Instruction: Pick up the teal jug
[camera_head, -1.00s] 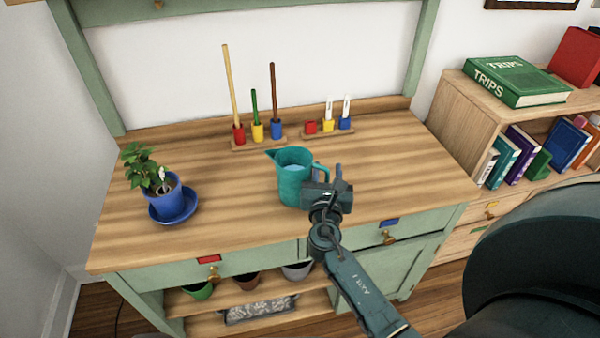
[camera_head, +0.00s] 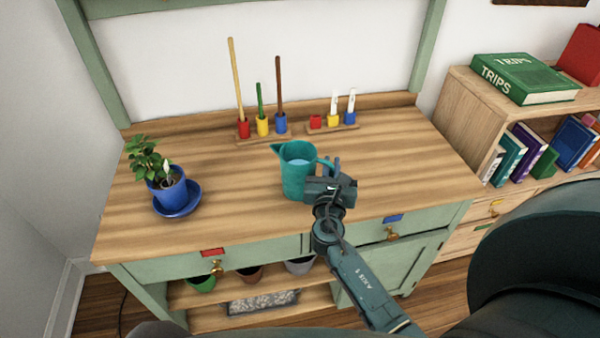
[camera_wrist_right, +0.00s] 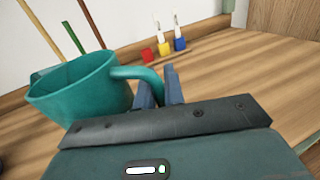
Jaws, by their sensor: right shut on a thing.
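The teal jug (camera_head: 294,180) stands upright on the wooden top of the green bench, with its spout to the left and its handle to the right. It holds something pale blue. My right gripper (camera_head: 331,168) is at the jug's right side, shut on the handle. In the right wrist view the jug (camera_wrist_right: 85,95) is at the left, and its handle runs to the two fingers (camera_wrist_right: 160,88). The handle's lower part is hidden behind the gripper. The jug appears to rest on the bench top. My left gripper is not in view.
A potted plant in a blue pot (camera_head: 168,192) on a saucer stands at the left. Behind the jug are two wooden racks (camera_head: 262,138) with coloured cups, tall sticks and white tags. A bookcase (camera_head: 455,115) stands at the right.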

